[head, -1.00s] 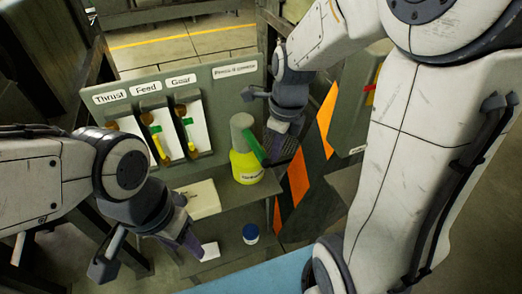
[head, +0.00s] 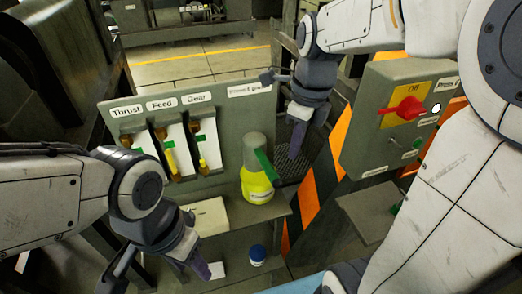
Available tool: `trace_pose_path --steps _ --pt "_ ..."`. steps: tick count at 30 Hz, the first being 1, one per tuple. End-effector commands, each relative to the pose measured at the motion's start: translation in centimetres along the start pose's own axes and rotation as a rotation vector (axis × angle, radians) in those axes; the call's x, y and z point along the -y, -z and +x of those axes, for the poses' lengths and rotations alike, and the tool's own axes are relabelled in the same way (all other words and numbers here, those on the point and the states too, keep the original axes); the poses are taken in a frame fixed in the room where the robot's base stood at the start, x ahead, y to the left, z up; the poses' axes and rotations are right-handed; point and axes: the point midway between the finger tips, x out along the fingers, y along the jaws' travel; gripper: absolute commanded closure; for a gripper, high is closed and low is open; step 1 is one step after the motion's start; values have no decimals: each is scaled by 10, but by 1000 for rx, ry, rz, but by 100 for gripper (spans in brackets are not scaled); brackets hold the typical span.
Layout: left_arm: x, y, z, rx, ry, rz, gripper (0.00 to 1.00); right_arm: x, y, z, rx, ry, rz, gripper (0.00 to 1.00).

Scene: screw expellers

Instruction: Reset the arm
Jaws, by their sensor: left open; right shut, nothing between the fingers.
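My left gripper (head: 160,272) is at the lower left, its fingers spread apart with nothing between them. It hangs in front of the lower shelf, left of the blue-capped jar. My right gripper (head: 297,150) is at upper centre, pointing down, shut and empty. Its dark fingers are just right of the yellow bottle with a grey top and green lever (head: 257,184), in front of a dark mesh. Whether they touch anything cannot be told. My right arm covers much of the right side.
A grey panel labelled Thrust, Feed and Gear (head: 222,125) carries levers. At right, a control box (head: 360,135) has a red switch (head: 405,110) on a yellow plate marked Off. A cream box (head: 207,217) sits on the shelf; a blue-capped jar (head: 257,254) stands lower.

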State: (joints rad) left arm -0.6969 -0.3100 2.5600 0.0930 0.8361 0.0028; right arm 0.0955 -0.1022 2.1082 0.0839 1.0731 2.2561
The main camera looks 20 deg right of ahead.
Motion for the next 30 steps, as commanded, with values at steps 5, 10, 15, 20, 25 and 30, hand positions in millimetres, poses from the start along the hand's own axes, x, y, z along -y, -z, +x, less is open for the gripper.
trace_pose_path --steps 5,10,15,20,25,30 --pt "0 0 0 0 0 0 50 0 0 0 0 0 0 100" --pt "0 0 0 0 0 0 50 -1 0 1 0 -1 -9 100" --pt "0 0 4 0 0 0 50 -21 -8 11 0 -8 -251 100" --pt "1 -1 12 0 0 0 50 -68 -16 34 4 -25 -815 100" --pt "2 -1 20 0 0 1 50 -119 -16 57 18 -41 -1490 100" --pt "2 -2 28 0 0 1 50 -166 -5 80 43 -54 -2157 100"
